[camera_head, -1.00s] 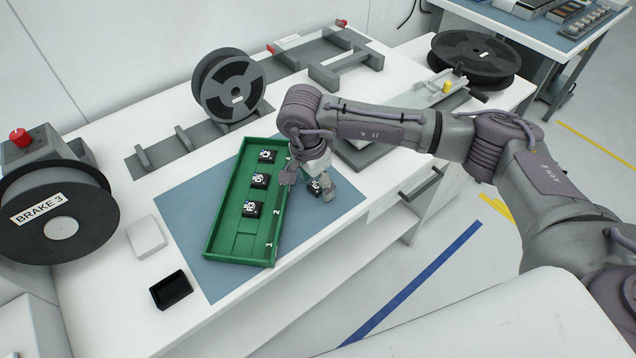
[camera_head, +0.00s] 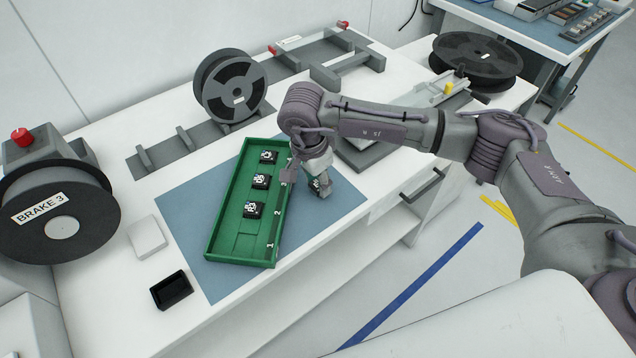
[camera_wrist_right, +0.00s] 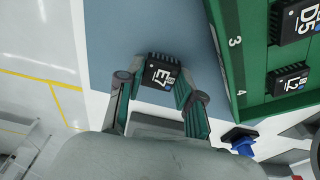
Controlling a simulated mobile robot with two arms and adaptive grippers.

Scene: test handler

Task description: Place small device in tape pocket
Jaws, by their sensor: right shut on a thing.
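My right gripper (camera_head: 316,186) is low over the blue mat, just right of the green tray. In the right wrist view my right gripper (camera_wrist_right: 158,100) is shut on a small black device (camera_wrist_right: 161,73) marked E7, held between its two fingertips. In the head view the fingers mostly hide this device. The green tray (camera_head: 228,190) holds three similar small devices in a row, including the nearest one (camera_head: 253,209); the space by number 1 is empty. I cannot make out a tape pocket for certain. My left gripper is not in view.
The blue mat (camera_head: 190,235) lies under the tray. A black open box (camera_head: 171,290) and a white block (camera_head: 147,237) stand left. A large reel (camera_head: 60,225) is at far left, another reel (camera_head: 230,85) stands behind.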

